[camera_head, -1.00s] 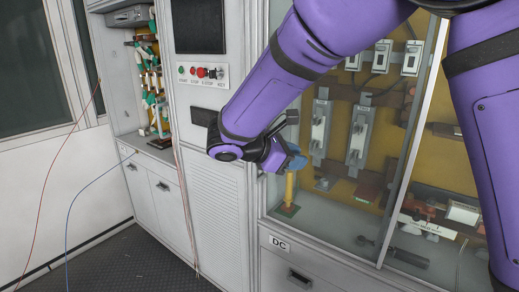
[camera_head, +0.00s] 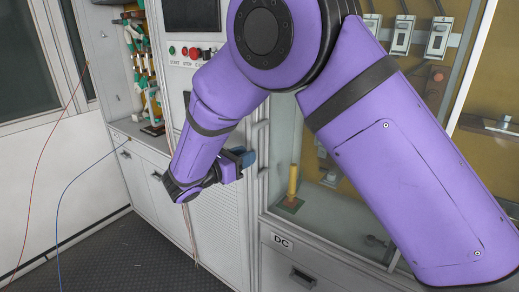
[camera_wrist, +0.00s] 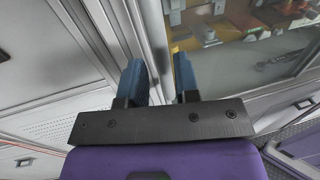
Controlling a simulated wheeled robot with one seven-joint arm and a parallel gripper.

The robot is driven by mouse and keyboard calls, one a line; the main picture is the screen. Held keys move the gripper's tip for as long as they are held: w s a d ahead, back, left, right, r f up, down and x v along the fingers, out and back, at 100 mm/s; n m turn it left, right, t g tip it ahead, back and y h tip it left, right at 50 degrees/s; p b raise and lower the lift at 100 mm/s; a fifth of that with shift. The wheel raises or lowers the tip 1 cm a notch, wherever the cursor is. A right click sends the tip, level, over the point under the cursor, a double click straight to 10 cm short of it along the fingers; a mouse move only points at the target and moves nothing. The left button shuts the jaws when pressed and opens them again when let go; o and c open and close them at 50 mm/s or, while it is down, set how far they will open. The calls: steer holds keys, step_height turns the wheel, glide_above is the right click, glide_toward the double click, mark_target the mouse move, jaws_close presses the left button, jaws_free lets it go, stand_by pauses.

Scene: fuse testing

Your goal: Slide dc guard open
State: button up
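The DC guard is a glass panel (camera_head: 318,215) in a pale metal frame, above the "DC" label (camera_head: 282,241). A slim vertical handle (camera_head: 263,150) shows near its left edge in the head view. My gripper (camera_head: 248,159) is just left of this handle, in front of the cabinet. In the wrist view my gripper (camera_wrist: 160,78) has its two blue fingers apart, with a clear gap between them. The guard's glass (camera_wrist: 250,60) lies to the right there, and pale frame edges run up behind the fingers. I cannot tell whether a finger touches the handle.
A yellow post (camera_head: 293,180) and several fuse units (camera_head: 402,35) stand behind the glass. A control panel with buttons (camera_head: 190,52) is to the left, above a vented panel. Red and blue cables (camera_head: 62,205) hang at the far left. My arm hides much of the guard.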

steer(key=shift+x, duration=2.85)
jaws_close()
